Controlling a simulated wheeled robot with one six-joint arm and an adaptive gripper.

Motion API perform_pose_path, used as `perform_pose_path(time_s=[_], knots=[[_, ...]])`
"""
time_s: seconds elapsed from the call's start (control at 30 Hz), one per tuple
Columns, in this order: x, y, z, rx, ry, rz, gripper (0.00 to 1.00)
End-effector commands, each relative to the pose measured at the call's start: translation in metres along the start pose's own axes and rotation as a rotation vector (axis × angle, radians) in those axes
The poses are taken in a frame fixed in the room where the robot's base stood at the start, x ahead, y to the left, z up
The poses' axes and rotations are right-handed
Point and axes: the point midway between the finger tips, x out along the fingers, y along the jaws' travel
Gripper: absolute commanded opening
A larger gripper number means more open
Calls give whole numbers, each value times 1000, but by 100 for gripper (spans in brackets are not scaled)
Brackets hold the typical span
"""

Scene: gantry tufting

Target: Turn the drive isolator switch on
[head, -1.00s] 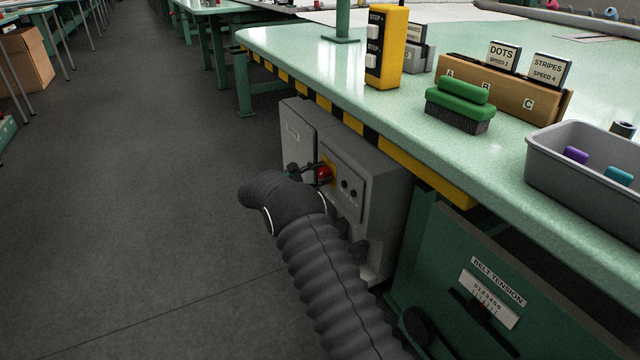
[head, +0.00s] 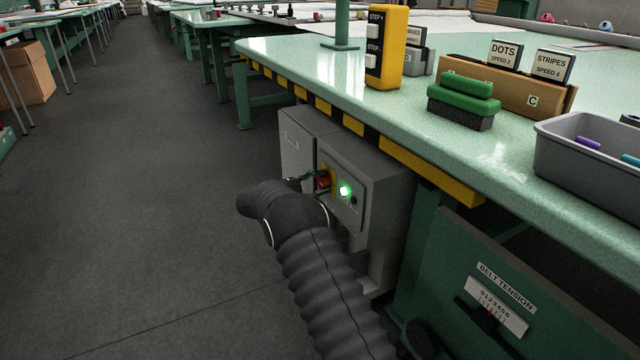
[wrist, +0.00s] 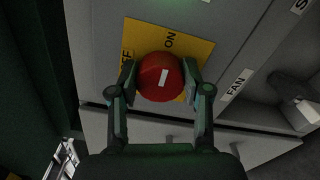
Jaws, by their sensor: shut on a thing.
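The drive isolator switch is a red round knob (wrist: 160,88) with a white mark, on a yellow plate (wrist: 198,48) lettered OFF and ON. In the wrist view the white mark points roughly toward the ON lettering. My gripper (wrist: 160,76) is shut on the knob, one finger on each side. In the head view the red knob (head: 322,182) is partly hidden by my gripper and arm. A green lamp (head: 345,190) glows on the grey cabinet face right of the knob.
The grey cabinet (head: 385,205) sits under the pale green table (head: 400,125) with its yellow-black edge. A FAN label (wrist: 236,85) and a grey handle (wrist: 297,103) are right in the wrist view. Belt tension panel (head: 500,295) is lower right. The left floor is open.

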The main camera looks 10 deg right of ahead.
Motion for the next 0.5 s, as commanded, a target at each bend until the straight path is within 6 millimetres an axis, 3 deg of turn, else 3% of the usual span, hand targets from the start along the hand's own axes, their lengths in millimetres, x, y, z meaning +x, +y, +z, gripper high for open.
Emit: perform_pose_path(time_s=[0.5], knots=[[1,0,0,69,0,0,13]])
